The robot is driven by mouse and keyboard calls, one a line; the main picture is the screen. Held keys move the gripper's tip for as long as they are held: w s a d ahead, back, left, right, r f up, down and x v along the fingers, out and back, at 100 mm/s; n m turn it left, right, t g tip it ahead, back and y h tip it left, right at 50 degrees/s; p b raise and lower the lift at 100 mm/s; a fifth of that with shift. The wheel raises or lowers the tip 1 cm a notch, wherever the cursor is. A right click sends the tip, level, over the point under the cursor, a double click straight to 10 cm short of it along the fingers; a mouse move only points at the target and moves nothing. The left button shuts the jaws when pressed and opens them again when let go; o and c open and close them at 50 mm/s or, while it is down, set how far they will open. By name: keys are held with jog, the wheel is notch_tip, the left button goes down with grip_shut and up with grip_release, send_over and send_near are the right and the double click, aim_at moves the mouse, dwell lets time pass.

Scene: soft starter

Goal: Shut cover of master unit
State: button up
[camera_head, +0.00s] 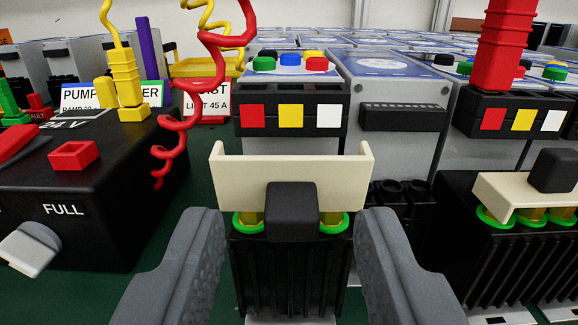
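A black finned unit (290,270) stands in the middle, in front of my gripper. Its cream cover (291,168) sits at the top, with a raised plate, short side wings and a black block-shaped handle (292,210) at the front. Green rings with brass terminals (333,221) show below the cover on both sides of the handle. My gripper (290,228) is open; its two grey fingers flank this unit and the handle, with nothing visibly gripped. A similar finned unit (510,250) stands at the right with its own cream cover (523,193) and black handle. No label marks either as the master unit.
A black box (80,200) marked FULL, with a grey lever, stands close on the left. A red coiled cable (166,130) hangs near the middle unit. Behind are grey modules (400,85) and coloured buttons (290,60). A red stack (504,45) rises at right.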

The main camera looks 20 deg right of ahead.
jog(key=shift+w, duration=0.55)
jog(key=shift+d, duration=0.1)
jog(key=shift+c, duration=1.2)
jog(key=shift+s, duration=0.1)
grip_shut()
